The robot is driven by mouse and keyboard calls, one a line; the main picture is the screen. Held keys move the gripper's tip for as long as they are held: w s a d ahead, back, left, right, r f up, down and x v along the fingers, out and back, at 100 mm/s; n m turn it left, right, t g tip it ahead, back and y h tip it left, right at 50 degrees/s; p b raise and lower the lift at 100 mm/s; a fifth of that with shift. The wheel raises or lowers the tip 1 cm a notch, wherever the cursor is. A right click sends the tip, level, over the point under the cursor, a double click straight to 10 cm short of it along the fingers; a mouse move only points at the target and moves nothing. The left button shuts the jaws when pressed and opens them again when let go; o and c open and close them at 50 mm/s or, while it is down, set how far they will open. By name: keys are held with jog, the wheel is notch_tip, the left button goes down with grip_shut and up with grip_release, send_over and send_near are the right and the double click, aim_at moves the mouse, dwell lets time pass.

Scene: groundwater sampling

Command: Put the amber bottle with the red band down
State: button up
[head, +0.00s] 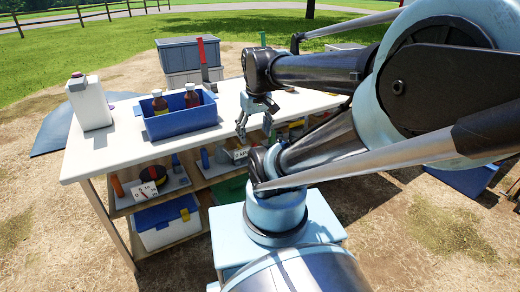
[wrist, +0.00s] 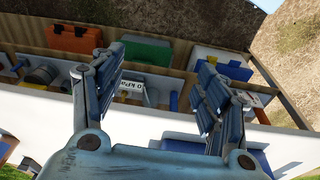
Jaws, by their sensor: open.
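Two amber bottles stand upright in the blue crate (head: 182,124) on the white table in the head view. One is the left bottle (head: 160,106), the other the right bottle (head: 192,100). The right one looks redder, but the bands are too small to tell apart. My gripper (head: 255,130) is right of the crate, near the table's front edge. It is open, with nothing held. In the wrist view my gripper (wrist: 161,62) also has its fingers spread and empty, and no bottle shows.
A white jug (head: 90,104) stands left of the crate on the white table (head: 100,150). Grey boxes (head: 187,54) are behind. Shelves below hold a white cooler with a blue lid (head: 168,224) and small tools. The tabletop between crate and gripper is clear.

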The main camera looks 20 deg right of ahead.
jog(key=s+d+f+m, duration=0.1)
jog(key=s+f+m, duration=0.1)
jog(key=s+f, duration=0.2)
jog(key=shift+f, duration=0.5)
jog(key=shift+w+d, duration=0.1)
